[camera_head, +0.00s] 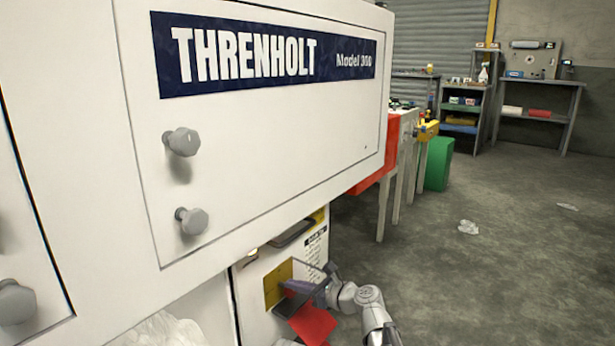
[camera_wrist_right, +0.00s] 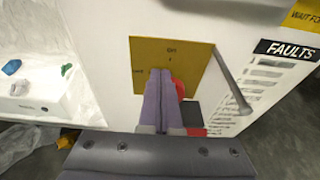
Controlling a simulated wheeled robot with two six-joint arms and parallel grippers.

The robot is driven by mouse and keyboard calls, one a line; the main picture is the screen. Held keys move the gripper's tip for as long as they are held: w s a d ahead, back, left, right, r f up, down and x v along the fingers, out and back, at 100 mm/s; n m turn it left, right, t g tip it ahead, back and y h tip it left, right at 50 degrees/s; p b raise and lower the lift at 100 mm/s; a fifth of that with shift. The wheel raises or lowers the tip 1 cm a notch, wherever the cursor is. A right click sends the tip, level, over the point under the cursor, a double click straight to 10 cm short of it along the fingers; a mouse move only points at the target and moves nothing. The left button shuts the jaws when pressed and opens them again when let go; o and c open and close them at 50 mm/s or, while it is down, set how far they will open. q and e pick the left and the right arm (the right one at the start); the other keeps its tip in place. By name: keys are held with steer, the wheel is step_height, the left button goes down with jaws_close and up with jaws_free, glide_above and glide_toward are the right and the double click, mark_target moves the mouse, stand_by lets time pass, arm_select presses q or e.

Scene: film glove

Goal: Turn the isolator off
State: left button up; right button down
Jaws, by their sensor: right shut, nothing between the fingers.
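The isolator's yellow plate (camera_wrist_right: 150,50) is on the white machine's side, with small lettering at its top and left. A red knob (camera_wrist_right: 181,89) shows partly in the right wrist view, just right of my fingers; the rest is hidden behind them, so I cannot tell which way it points. The plate also shows in the head view (camera_head: 273,284). My right gripper (camera_wrist_right: 161,74) is shut and empty, its fingertips in front of the plate beside the knob; I cannot tell whether they touch it. My left gripper is not in view.
The white cabinet (camera_head: 250,150) marked THRENHOLT, with grey knobs, overhangs the plate at left. A FAULTS label (camera_wrist_right: 287,50) is right of the plate. A flat red piece (camera_head: 314,324) shows by my right gripper. Open floor (camera_head: 480,270) lies to the right.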

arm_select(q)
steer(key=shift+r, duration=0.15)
arm_select(e)
steer(key=shift+r, duration=0.2)
arm_select(q)
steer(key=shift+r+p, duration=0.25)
steer(key=shift+p, duration=0.15)
arm_select(e)
steer(key=s+d, duration=0.3)
steer(key=d, duration=0.1)
steer(key=shift+s+d+r, duration=0.2)
steer(key=shift+s+d, duration=0.15)
steer(key=shift+s, duration=0.05)
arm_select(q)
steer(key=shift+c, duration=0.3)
